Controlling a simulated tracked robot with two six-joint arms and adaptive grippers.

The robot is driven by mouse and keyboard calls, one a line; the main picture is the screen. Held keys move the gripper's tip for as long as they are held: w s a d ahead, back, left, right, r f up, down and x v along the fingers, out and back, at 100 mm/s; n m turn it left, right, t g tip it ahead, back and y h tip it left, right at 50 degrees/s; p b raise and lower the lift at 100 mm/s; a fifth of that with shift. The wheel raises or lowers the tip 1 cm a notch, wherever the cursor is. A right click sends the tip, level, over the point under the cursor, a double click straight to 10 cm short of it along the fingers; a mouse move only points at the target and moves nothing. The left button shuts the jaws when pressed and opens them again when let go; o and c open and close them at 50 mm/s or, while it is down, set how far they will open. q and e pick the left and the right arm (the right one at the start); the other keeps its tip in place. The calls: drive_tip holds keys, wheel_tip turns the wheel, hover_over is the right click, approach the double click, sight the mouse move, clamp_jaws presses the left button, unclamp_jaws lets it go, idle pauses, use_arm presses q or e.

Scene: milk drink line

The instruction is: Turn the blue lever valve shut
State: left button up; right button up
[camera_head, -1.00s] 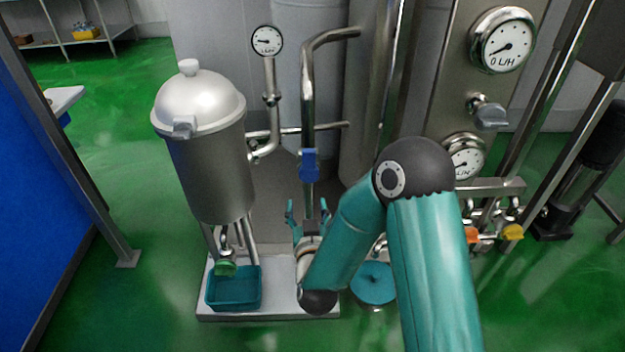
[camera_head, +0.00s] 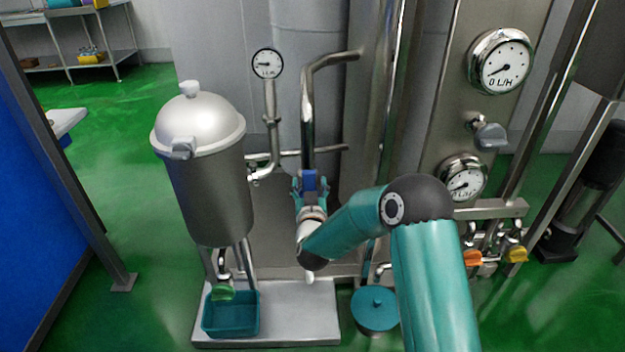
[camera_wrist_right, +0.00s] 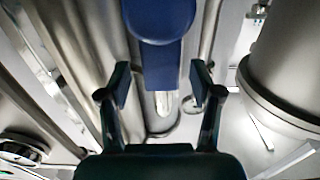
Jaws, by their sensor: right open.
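The blue lever valve (camera_head: 309,181) sits on the vertical steel pipe in the middle of the head view. Its blue handle (camera_wrist_right: 160,62) fills the top middle of the right wrist view and hangs down between the fingers. My right gripper (camera_head: 310,186) is at the lever with its teal fingers on either side of it. In the right wrist view the fingers (camera_wrist_right: 160,88) are open, with a gap left and right of the handle. My left gripper is not in view.
A steel vessel (camera_head: 208,190) with a domed lid stands left of the pipe. Below it is a teal bin (camera_head: 231,330) on a pale platform (camera_head: 290,305). A teal-lidded pot (camera_head: 376,305) stands on the right. Gauges (camera_head: 499,62) and orange and yellow handles (camera_head: 472,258) are farther right.

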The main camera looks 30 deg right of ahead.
drive_tip(key=shift+x, duration=1.15)
clamp_jaws()
